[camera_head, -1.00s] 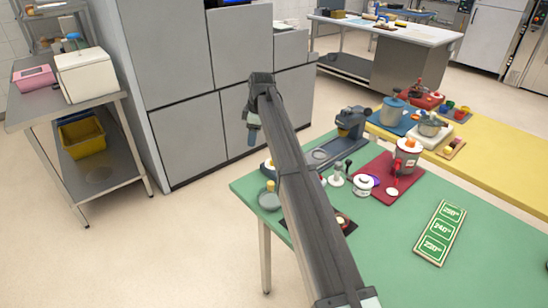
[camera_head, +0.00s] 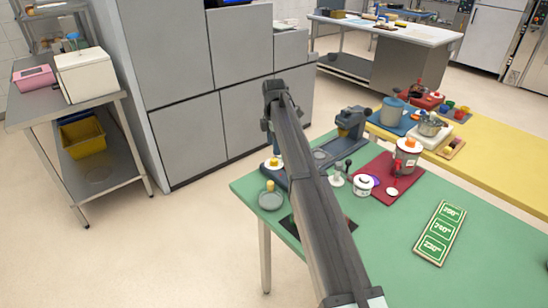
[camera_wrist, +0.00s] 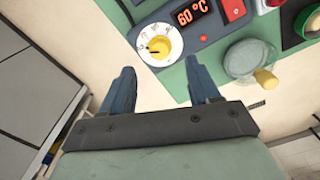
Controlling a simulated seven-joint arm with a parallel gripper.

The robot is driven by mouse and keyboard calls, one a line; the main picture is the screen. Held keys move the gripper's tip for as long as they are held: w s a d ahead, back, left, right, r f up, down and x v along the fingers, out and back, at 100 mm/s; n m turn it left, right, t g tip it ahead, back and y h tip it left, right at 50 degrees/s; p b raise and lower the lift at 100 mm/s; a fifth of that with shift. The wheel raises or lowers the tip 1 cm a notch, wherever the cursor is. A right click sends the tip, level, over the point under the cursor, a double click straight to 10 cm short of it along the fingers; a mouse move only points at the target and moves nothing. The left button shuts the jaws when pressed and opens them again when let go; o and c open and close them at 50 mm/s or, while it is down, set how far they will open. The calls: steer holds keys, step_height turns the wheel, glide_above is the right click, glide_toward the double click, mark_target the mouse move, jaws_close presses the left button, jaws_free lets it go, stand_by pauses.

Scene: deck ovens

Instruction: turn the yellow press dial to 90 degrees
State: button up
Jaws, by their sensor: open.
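The yellow press dial (camera_wrist: 160,46) shows in the wrist view as a white round face with a yellow knob in its middle. It sits on a dark blue-grey press base (camera_wrist: 190,30), beside a red-lit display (camera_wrist: 193,12) that reads 60 °C. In the head view the dial (camera_head: 273,163) is a small white and yellow spot at the table's left corner. My gripper (camera_wrist: 162,77) is open and empty. In the wrist view its two blue fingers lie just below the dial, apart from it. In the head view my arm mostly hides the gripper and press.
A clear round dish with a yellow knob (camera_wrist: 248,60) stands close right of the gripper in the wrist view. The green table (camera_head: 385,255) also carries a red mat (camera_head: 383,192) with pots and a green temperature card (camera_head: 440,233). The floor left of the table is clear.

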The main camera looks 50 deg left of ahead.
mark_target(274, 159)
steer(key=shift+f, duration=3.15)
steer(key=c, duration=1)
